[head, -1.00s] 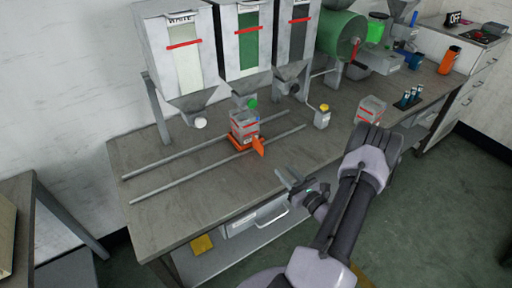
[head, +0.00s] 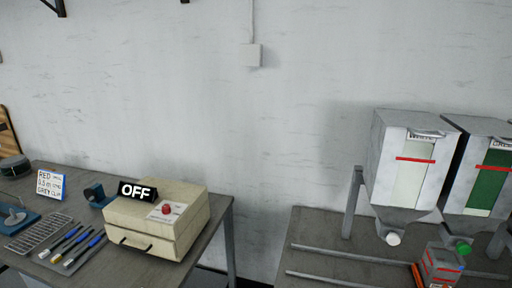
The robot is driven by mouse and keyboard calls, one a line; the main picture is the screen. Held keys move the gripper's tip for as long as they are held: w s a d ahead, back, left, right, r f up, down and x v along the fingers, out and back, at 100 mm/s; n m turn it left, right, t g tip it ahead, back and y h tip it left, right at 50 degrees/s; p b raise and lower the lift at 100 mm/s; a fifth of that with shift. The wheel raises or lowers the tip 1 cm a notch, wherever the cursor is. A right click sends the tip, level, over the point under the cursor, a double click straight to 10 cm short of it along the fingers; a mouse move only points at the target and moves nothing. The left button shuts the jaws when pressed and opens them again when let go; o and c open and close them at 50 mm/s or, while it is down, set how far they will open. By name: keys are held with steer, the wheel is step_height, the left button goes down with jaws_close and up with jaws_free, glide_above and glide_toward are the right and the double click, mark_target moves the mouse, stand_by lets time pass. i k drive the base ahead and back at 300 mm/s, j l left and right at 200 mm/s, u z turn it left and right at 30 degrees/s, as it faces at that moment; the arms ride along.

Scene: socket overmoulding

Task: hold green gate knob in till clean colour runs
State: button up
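The green gate knob (head: 463,249) sits under the hopper marked with a green sight strip (head: 489,180), at the right of the head view. A small grey box with red bands (head: 441,265) stands below and to the left of the knob, with an orange part (head: 417,276) at its left side. The hopper labelled white (head: 412,165) stands to the left, with a white knob (head: 393,239) beneath it. The picture's edge cuts off the green hopper. My gripper and arm are out of view.
Two rails (head: 350,257) run along the hopper bench. A gap separates it from the left bench, which holds a beige machine (head: 150,225) with an OFF sign (head: 138,191), several brushes (head: 75,250), a wire rack (head: 40,232) and a written card (head: 50,184).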

mark_target(462, 248)
steer(key=z, duration=1.4)
